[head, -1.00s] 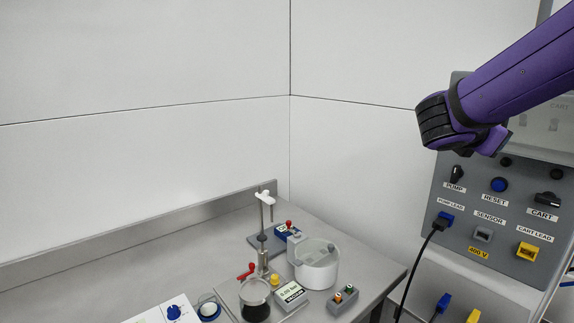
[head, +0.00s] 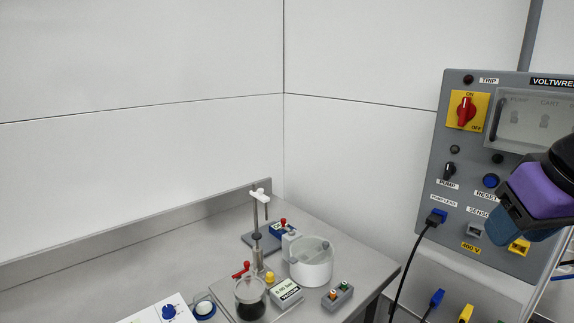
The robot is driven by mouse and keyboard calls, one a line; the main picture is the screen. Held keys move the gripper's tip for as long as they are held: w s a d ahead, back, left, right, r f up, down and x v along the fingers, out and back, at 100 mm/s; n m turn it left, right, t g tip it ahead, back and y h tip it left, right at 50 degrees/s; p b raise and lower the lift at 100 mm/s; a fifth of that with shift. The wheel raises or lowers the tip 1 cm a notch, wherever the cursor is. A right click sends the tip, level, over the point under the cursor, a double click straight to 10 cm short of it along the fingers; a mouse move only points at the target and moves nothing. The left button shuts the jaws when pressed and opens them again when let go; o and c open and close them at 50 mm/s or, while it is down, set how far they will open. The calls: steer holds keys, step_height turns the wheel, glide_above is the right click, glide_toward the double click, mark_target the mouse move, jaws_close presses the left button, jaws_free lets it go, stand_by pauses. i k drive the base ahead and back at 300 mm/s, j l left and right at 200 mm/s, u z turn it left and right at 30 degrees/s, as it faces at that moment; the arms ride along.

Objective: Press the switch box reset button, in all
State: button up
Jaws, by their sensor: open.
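The grey switch box (head: 455,140) stands at the right in the head view. Its blue round reset button (head: 491,181) sits above the RESET label (head: 485,194), whose right end is close to my gripper. My gripper (head: 508,225) is in front of the panel's lower right, below and right of the button in the picture. It covers the cart switch and part of the sensor label. The button itself is uncovered. I cannot tell how far my gripper is from the panel. The fingers are seen at a slant.
A red ON/OFF rotary switch (head: 466,110) on a yellow plate and a pump knob (head: 450,170) are on the panel. A black cable hangs from the blue pump lead plug (head: 437,216). The steel bench (head: 215,240) at left holds lab apparatus, including a white pot (head: 311,265).

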mark_target(489, 181)
steer(key=k+z, duration=0.1)
steer(key=z, duration=0.65)
